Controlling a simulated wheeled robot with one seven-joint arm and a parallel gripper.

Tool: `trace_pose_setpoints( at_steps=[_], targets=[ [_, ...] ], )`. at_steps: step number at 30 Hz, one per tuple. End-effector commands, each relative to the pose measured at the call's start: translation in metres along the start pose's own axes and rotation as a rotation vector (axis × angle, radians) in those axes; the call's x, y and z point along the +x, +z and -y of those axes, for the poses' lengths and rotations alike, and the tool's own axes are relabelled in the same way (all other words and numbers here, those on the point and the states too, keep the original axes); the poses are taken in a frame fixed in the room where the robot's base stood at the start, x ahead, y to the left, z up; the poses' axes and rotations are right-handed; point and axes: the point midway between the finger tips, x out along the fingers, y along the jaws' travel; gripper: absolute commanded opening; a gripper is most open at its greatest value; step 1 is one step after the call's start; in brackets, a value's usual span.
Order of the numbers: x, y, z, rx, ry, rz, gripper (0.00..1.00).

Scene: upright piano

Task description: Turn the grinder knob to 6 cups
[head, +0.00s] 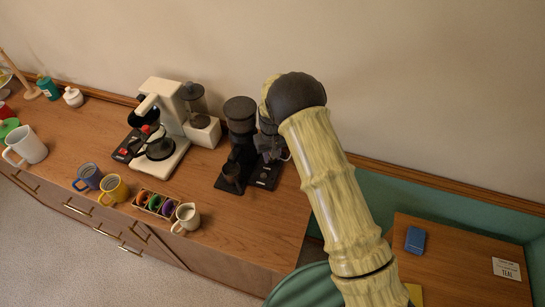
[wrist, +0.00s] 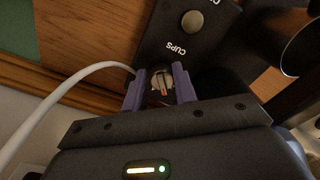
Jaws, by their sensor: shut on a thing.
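The black grinder (head: 240,115) stands on the wooden counter, right of the coffee maker. In the wrist view its dark panel (wrist: 207,48) shows the word CUPS upside down and a round grey button. The small grey knob (wrist: 161,84) sits below that word. My gripper (wrist: 161,80) has its two purple fingers on either side of the knob, shut on it. The knob's pointer and any numbers around it are too small or hidden to read. In the head view my arm and wrist hide the knob.
A white cable (wrist: 60,92) curves close beside my left finger in the wrist view. A coffee maker (head: 165,130), a small creamer jug (head: 187,217) and mugs stand left of the grinder. A dark cup (wrist: 302,48) is at the wrist view's right.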

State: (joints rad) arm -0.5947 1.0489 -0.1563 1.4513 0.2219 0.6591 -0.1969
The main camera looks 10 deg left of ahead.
Motion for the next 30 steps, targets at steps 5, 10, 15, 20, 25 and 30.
trace_pose_setpoints(
  at_steps=[5,10,15,20,25,30],
  targets=[
    [-0.001,-0.001,0.000,0.027,0.000,-0.003,0.05],
    [-0.001,-0.001,0.000,0.025,0.000,-0.003,0.05],
    [-0.001,-0.001,0.000,0.025,0.000,-0.002,0.49],
    [-0.001,0.000,0.000,0.024,0.000,-0.001,0.49],
    [-0.004,-0.001,0.000,0.024,0.000,-0.001,0.49],
    [-0.021,-0.001,0.001,0.024,-0.001,-0.004,0.49]
  ],
)
